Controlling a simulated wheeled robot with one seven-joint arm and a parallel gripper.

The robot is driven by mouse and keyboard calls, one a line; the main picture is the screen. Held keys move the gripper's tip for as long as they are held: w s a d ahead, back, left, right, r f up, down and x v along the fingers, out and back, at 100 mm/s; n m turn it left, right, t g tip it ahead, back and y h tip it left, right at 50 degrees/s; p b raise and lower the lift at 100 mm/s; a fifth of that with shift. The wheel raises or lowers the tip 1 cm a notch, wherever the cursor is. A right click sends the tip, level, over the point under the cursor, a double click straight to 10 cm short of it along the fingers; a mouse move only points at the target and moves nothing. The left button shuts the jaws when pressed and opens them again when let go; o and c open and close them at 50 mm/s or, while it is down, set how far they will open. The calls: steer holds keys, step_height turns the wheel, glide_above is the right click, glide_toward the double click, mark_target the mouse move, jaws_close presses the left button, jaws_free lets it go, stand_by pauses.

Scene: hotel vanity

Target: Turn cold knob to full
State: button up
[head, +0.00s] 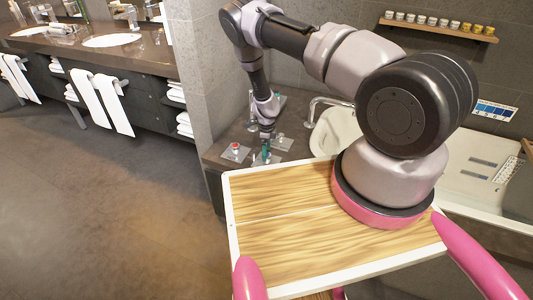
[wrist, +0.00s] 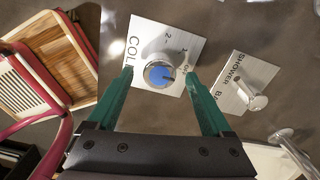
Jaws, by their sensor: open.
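The cold knob (wrist: 159,74) is a round metal knob with a blue cap, on a square metal plate (wrist: 150,40) marked COLD, with 2, 1 and an OFF-like mark. A small pale mark on the cap points roughly right, toward the lower numbers; its exact setting is hard to tell. My gripper (wrist: 160,78) is open, its two green fingers on either side of the knob, with visible gaps to it. In the head view my gripper (head: 265,148) points down over the counter and hides the cold knob.
A plate marked SHOWER and BATH with a metal lever (wrist: 256,100) lies right of the cold plate. A red-capped knob (head: 235,147) stands to the left in the head view.

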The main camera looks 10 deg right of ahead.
steer(key=shift+f, duration=0.6)
jaws_close()
